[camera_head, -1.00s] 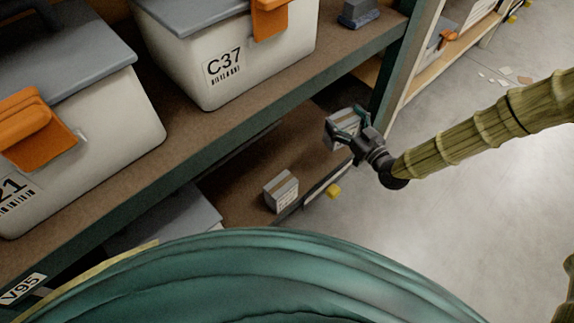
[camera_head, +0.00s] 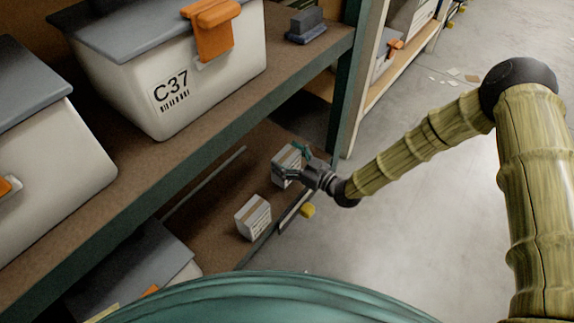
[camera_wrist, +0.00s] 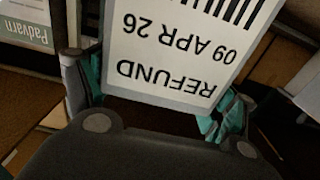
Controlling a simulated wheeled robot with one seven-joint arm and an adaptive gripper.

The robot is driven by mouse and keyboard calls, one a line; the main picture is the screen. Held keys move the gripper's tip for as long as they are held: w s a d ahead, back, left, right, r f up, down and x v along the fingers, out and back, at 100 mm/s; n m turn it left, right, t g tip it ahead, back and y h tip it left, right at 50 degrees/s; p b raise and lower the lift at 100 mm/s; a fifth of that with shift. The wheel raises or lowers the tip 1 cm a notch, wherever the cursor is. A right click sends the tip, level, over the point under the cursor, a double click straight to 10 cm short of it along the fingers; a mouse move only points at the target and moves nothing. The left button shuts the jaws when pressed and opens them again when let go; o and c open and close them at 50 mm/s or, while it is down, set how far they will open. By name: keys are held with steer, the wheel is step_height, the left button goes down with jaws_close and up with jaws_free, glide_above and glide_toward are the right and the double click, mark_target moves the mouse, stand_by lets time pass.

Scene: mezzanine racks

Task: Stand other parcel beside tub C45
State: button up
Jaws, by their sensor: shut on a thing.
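My gripper (camera_head: 296,165) is shut on a boxy parcel (camera_head: 284,160) over the lower shelf. In the wrist view the held parcel (camera_wrist: 185,50) shows a white label, upside down, reading "REFUND" and "09 APR 26", between the two teal-tipped fingers. Another parcel (camera_head: 253,220), grey-white with a brown strip on top, stands on the lower shelf, left of and nearer than the held one, with a gap between them. A grey-lidded tub (camera_head: 135,272) is partly visible on the lower shelf at bottom left. Its code is hidden; no C45 label is readable.
Tub C37 (camera_head: 165,75) with an orange latch stands on the upper shelf (camera_head: 225,115), beside another tub (camera_head: 45,165). The upper shelf overhangs the lower one. A green rack post (camera_head: 343,110) rises behind my gripper. The floor (camera_head: 420,180) at right is open.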

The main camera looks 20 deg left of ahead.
steer(key=shift+f+b, duration=0.4)
steer(key=shift+f, duration=0.9)
steer(key=shift+f, duration=0.2)
steer(key=o, duration=1.2)
steer(key=shift+c, duration=0.2)
steer(key=shift+r, duration=0.1)
steer(key=shift+r, duration=0.15)
steer(key=p+v, duration=0.4)
steer(key=v, duration=0.8)
